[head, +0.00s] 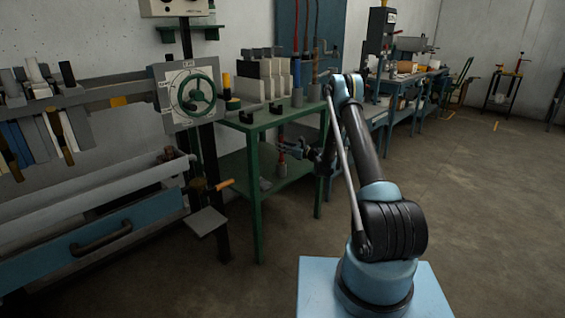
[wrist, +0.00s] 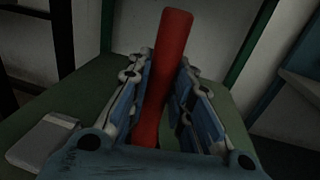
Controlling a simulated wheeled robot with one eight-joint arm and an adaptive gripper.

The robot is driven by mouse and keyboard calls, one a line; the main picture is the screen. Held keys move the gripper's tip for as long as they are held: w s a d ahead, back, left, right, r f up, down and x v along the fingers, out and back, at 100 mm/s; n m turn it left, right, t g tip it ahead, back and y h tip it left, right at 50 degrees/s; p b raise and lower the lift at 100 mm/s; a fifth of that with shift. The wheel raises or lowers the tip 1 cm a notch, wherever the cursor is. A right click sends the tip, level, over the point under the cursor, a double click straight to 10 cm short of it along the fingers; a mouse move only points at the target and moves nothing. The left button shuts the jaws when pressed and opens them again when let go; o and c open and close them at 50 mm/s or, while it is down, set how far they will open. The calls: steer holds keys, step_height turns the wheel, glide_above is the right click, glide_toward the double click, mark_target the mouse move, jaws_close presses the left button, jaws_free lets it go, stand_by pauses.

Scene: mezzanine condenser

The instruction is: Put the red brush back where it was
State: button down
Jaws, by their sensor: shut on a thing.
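The red brush (wrist: 170,50) stands between the two fingers of my gripper (wrist: 160,82) in the wrist view, slightly tilted, its upper part rising past the fingertips. My gripper is shut on it. In the head view my gripper (head: 289,148) is small, reaching in under the top of the green table (head: 262,119), above its lower shelf (head: 292,176). A little red of the brush (head: 281,161) shows there. The brush's lower end is hidden by my gripper, and I cannot tell whether it touches the shelf.
A grey flat object (wrist: 42,141) lies on the green shelf beside my gripper. Green table legs (head: 257,205) stand close around the shelf. Grey blocks and bottles stand on the tabletop. A handwheel panel (head: 190,95) and a blue drawer (head: 105,238) are at left. Open floor (head: 480,210) lies at right.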

mark_target(282, 157)
steer(key=shift+f, duration=2.9)
steer(key=shift+s, duration=0.1)
steer(key=c, duration=1.4)
jaws_free()
steer(key=shift+f, duration=0.1)
steer(key=shift+c, duration=0.2)
steer(key=shift+d, duration=0.1)
